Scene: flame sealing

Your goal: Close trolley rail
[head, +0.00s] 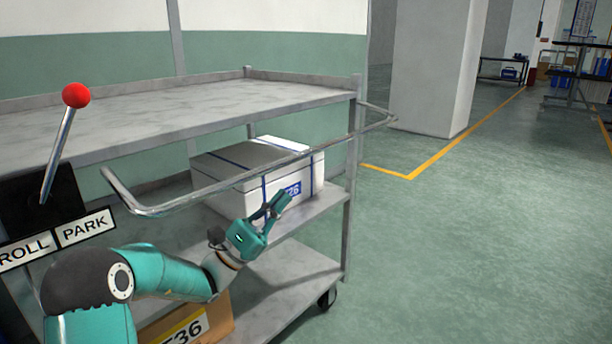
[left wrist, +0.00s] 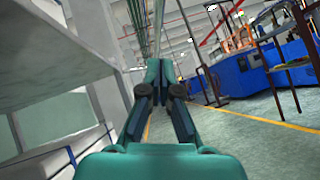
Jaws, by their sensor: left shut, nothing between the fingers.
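The trolley (head: 348,230) is a grey metal cart with several shelves. Its rail (head: 270,168) is a bent metal bar that stands out in front of the top shelf, running from the left to the trolley's right corner post. My left gripper (head: 282,203) is teal and dark, shut and empty. It appears below the rail, in front of the white box on the middle shelf; I cannot tell the exact gap. In the left wrist view the closed fingers (left wrist: 159,68) point ahead, with a shelf edge to the left. My right gripper is in neither view.
A white box (head: 232,180) with blue bands sits on the middle shelf and a cardboard box (head: 222,318) is lower down. A red-knobbed lever (head: 62,135) stands by ROLL and PARK labels at left. A pillar (head: 432,60) is behind; the floor at right is clear.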

